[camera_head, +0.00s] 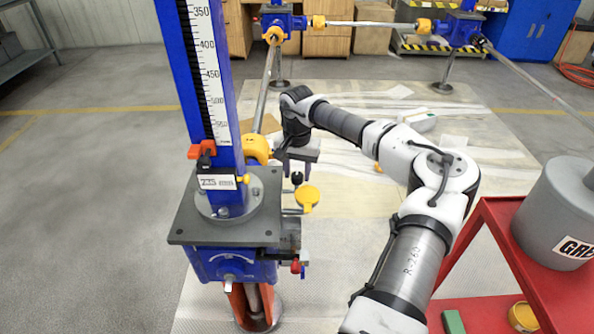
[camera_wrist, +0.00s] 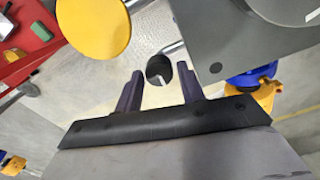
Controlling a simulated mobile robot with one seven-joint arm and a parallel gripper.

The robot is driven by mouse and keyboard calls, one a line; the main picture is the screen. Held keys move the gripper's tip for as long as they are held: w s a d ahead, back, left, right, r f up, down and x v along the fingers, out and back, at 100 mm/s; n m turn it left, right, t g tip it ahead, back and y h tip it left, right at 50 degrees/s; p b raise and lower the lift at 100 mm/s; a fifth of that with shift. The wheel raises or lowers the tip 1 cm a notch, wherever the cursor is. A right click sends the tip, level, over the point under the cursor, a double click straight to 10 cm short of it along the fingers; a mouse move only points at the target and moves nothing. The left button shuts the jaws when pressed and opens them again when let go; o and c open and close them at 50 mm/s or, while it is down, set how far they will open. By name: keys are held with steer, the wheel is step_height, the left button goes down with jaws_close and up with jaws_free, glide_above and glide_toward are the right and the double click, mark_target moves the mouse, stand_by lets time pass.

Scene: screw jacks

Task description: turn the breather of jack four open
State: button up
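The nearest jack has a blue column (camera_head: 205,75) with a scale, a dark grey top plate (camera_head: 190,222) and a blue gearbox (camera_head: 215,262). No jack number is readable. A black round knob (camera_head: 297,178), possibly the breather, stands beside the plate's right edge; it also shows in the wrist view (camera_wrist: 159,69). My gripper (camera_head: 298,168) points down above this knob. In the wrist view its two fingers (camera_wrist: 160,84) are apart, and the knob appears between their tips. I see no clear contact. The knob's turn position cannot be told.
A yellow disc (camera_head: 308,195) sits close to the knob, also large in the wrist view (camera_wrist: 93,25). A red-tipped fitting (camera_head: 296,267) is lower on the gearbox. A red cart (camera_head: 530,260) with a grey drum (camera_head: 562,205) stands right. Other jacks stand behind.

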mark_target(297, 174)
step_height(297, 174, up, 14)
steer(key=shift+b, duration=0.4)
steer(key=shift+f, duration=0.15)
